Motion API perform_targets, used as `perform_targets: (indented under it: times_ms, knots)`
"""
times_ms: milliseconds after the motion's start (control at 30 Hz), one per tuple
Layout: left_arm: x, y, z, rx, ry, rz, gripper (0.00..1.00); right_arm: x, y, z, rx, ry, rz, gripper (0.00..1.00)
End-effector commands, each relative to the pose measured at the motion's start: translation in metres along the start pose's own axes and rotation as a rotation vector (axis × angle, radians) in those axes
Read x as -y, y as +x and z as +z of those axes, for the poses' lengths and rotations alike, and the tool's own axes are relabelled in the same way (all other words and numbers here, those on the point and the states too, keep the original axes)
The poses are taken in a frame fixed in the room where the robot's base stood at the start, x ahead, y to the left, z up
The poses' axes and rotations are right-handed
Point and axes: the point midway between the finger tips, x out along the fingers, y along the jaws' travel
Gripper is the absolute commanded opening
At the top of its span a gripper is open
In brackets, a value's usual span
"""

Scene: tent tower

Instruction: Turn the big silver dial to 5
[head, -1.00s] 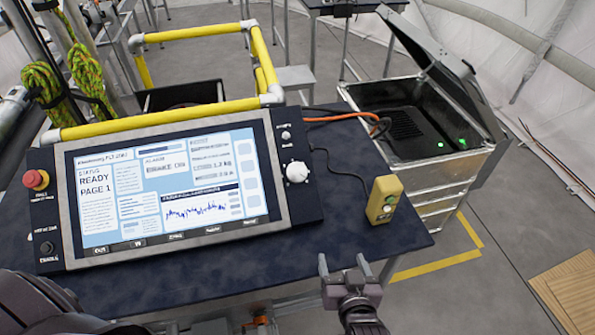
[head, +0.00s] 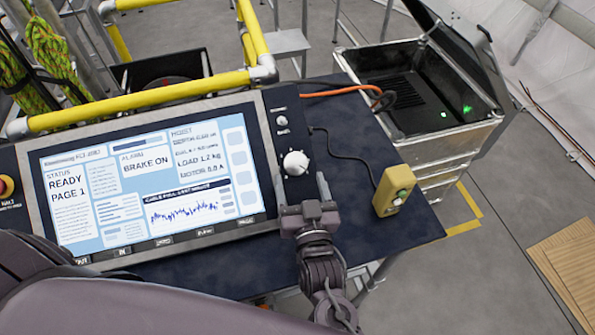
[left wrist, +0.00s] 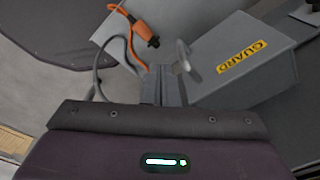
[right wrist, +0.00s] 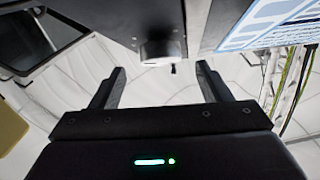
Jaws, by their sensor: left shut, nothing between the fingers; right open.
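The big silver dial (head: 295,163) is a pale round knob on the dark strip right of the console's screen. Its numbers are too small to read. In the right wrist view the dial (right wrist: 158,50) shows ahead, between the directions of the two fingers. My right gripper (head: 300,188) is open and empty, just below the dial in the head view, and appears apart from it. My left gripper (left wrist: 164,75) is shut and empty in the left wrist view, near a grey box marked GUARD (left wrist: 240,62). In the head view its fingers are not visible.
The console screen (head: 150,190) reads READY, PAGE 1 and BRAKE ON. A small knob (head: 281,120) sits above the dial. A yellow button box (head: 393,190) stands right of my right gripper. An orange cable (head: 335,92) runs behind. An open silver case (head: 420,150) stands beyond.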

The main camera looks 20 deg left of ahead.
Motion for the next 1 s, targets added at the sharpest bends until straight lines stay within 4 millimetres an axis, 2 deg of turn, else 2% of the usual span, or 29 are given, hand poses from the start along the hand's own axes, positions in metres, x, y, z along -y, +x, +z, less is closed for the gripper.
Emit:
perform_targets:
  times_ms: [33,100,200,467,567,900,1000]
  knots:
    - [-0.007,0.009,0.007,0.01,-0.001,0.008,0.0,-0.001,0.01,0.002,-0.005,0.0,0.0,0.7]
    - [-0.013,0.013,0.013,0.018,-0.002,0.016,0.0,-0.001,0.019,0.003,-0.003,0.0,0.0,0.7]
    - [-0.015,0.017,0.013,0.018,-0.001,0.018,0.0,-0.001,0.029,0.002,-0.002,0.0,0.0,0.7]
    - [-0.005,0.018,-0.013,-0.019,0.0,0.006,0.0,0.0,0.035,0.0,0.001,0.0,-0.001,0.7]
    - [-0.004,0.018,-0.016,-0.025,-0.001,0.004,0.0,0.0,0.035,0.0,0.001,0.0,-0.001,0.7]
    - [-0.004,0.018,-0.004,-0.008,-0.001,0.004,0.0,0.0,0.035,0.0,0.001,0.0,0.0,0.27]
    - [-0.003,0.018,-0.003,-0.005,-0.001,0.004,0.0,0.0,0.035,0.0,0.001,-0.001,-0.001,0.26]
